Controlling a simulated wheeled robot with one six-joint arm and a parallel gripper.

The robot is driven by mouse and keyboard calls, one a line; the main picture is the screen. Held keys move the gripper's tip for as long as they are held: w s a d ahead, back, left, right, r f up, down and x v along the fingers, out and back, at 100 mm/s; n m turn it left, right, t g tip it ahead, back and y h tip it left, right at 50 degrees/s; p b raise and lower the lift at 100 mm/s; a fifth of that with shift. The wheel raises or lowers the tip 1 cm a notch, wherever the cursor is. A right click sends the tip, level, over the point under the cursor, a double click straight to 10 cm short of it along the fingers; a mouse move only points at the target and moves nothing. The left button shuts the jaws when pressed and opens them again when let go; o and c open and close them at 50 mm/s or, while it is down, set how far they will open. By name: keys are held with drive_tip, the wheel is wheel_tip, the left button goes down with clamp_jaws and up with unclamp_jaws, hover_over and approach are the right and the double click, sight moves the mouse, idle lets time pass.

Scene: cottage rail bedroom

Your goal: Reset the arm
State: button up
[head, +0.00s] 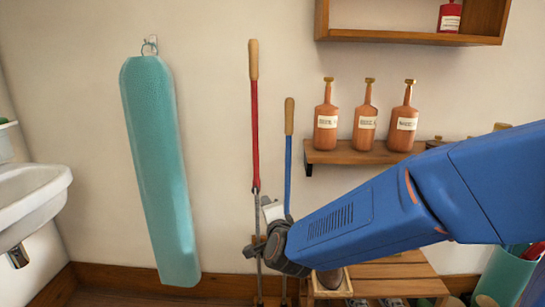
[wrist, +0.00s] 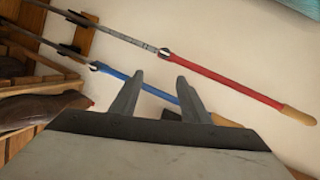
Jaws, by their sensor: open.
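My gripper (wrist: 163,95) is open in the wrist view, its two grey fingers apart with nothing between them but the wall and tool handles beyond. In the head view my blue arm reaches in from the right, and its dark wrist end (head: 280,240) is in front of the lower parts of the tools. A red-handled tool (head: 255,130) and a shorter blue-handled tool (head: 288,160) stand upright against the wall. In the wrist view the red handle (wrist: 220,83) and the blue handle (wrist: 145,88) run diagonally behind the fingers. I cannot tell if the gripper touches either one.
A teal ironing board (head: 160,170) hangs at left, near a white sink (head: 30,200). Several brown bottles (head: 366,125) stand on a wooden shelf (head: 350,157) above my arm. A wooden slatted bench (head: 400,287) is below. A teal bin (head: 505,275) stands at lower right.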

drive_tip(key=s+d+f+n+g+h, duration=0.1)
drive_tip(key=s+d+n+g, duration=0.4)
drive_tip(key=s+d, duration=1)
drive_tip(key=s+d+f+n+g+h, duration=0.1)
drive_tip(key=s+d+n+g, duration=0.4)
drive_tip(key=s+d, duration=1)
drive_tip(key=s+n+h, duration=0.1)
drive_tip(key=s+n, duration=0.1)
drive_tip(key=n, duration=0.1)
drive_tip(key=shift+s+d+f, duration=0.35)
drive_tip(key=shift+f, duration=0.05)
drive_tip(key=shift+w, duration=0.2)
